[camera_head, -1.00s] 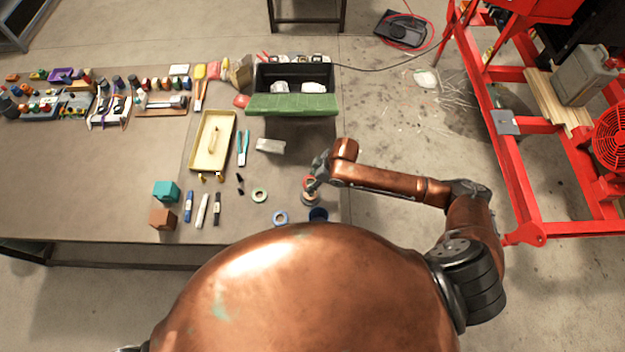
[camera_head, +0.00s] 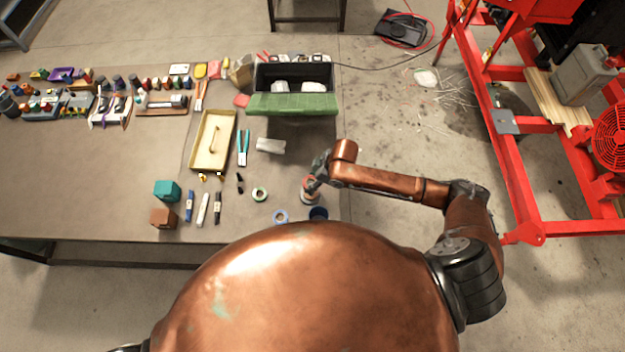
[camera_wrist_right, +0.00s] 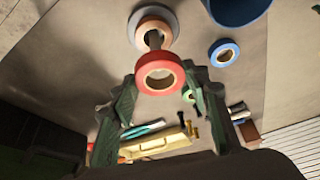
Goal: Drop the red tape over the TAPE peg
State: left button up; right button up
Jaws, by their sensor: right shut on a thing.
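The red tape (camera_wrist_right: 160,86) is a red ring between the fingertips of my right gripper (camera_wrist_right: 160,75), which is shut on it. In the head view the right gripper (camera_head: 318,172) is over the table's right side, with the red tape (camera_head: 308,183) just below it. A dark peg (camera_wrist_right: 153,40) stands beside the ring in the wrist view, with a tan ring (camera_wrist_right: 154,23) and a grey round base (camera_wrist_right: 136,18) around its foot. I cannot tell whether the peg's tip enters the red ring. No peg label is readable. My left gripper is out of view.
A green tape (camera_head: 260,194), a blue tape (camera_head: 280,216) and a dark blue cup (camera_head: 318,214) are near the peg. The table's right edge is close.

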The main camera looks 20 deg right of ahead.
jog(key=o, duration=1.1)
jog(key=v, duration=1.2)
